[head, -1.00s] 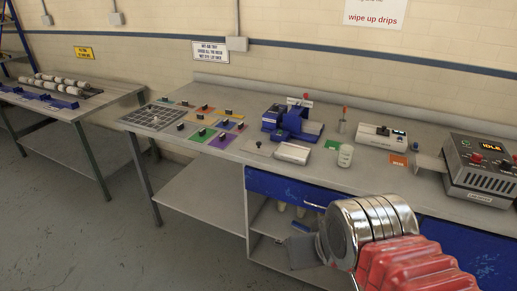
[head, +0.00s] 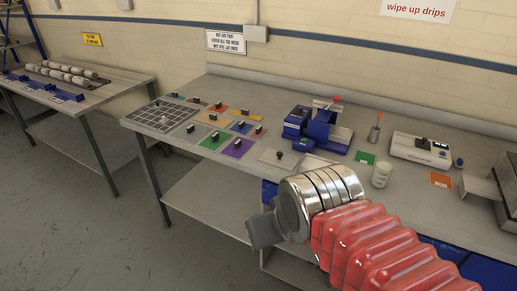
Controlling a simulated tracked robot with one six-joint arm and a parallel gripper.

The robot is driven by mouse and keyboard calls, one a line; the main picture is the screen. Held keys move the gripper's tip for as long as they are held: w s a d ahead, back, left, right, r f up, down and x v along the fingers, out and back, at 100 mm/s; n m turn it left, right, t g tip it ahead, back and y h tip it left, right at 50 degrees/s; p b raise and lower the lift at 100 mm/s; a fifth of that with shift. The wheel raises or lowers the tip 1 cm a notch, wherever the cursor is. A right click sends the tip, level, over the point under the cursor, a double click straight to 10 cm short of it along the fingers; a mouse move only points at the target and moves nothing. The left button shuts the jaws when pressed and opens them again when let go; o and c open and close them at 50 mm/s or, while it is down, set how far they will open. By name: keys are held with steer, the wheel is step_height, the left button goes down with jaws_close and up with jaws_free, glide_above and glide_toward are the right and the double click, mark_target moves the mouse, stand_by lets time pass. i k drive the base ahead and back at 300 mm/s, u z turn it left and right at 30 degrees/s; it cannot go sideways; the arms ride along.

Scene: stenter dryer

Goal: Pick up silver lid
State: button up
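My gripper (head: 262,231) shows as a dark grey block at the end of the chrome wrist, in front of the bench's front edge and nearer than the lid. It is apart from the lid in the picture. Its fingers cannot be made out, so I cannot tell whether it is open.
Several coloured mats with black-knobbed pieces (head: 216,138) and a gridded tray (head: 161,115) fill the bench's left end. A blue machine (head: 318,130), a white jar (head: 381,174) and a white scale-like device (head: 420,149) stand to the right. A second bench (head: 120,87) stands at left.

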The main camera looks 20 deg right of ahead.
mark_target(273, 157)
steer(key=u, duration=0.2)
steer(key=i, duration=1)
steer(key=z, duration=0.05)
